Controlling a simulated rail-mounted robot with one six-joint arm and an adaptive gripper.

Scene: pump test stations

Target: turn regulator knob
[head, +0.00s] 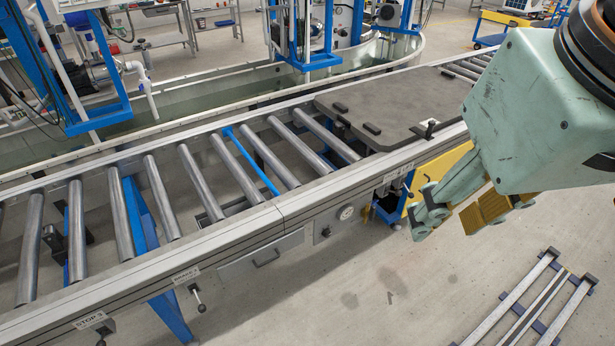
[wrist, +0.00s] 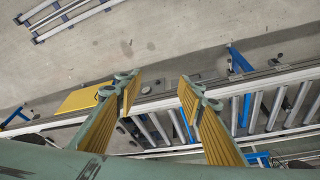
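A small dark knob (head: 326,232), apparently the regulator knob, sits on a grey panel on the front side of the conveyor. A round white pressure gauge (head: 346,212) is just above and to the right of it. My gripper (head: 457,216) hangs in the air in front of the conveyor, right of the gauge and apart from it. The wrist view shows its two yellow-padded fingers (wrist: 160,92) spread apart with nothing between them. The conveyor's front edge runs behind the fingers there.
The roller conveyor (head: 140,262) crosses the view, with a dark plate (head: 400,98) on top. A yellow cart (head: 440,180) stands behind my gripper. Metal rails (head: 515,300) lie lower right. Floor between is clear.

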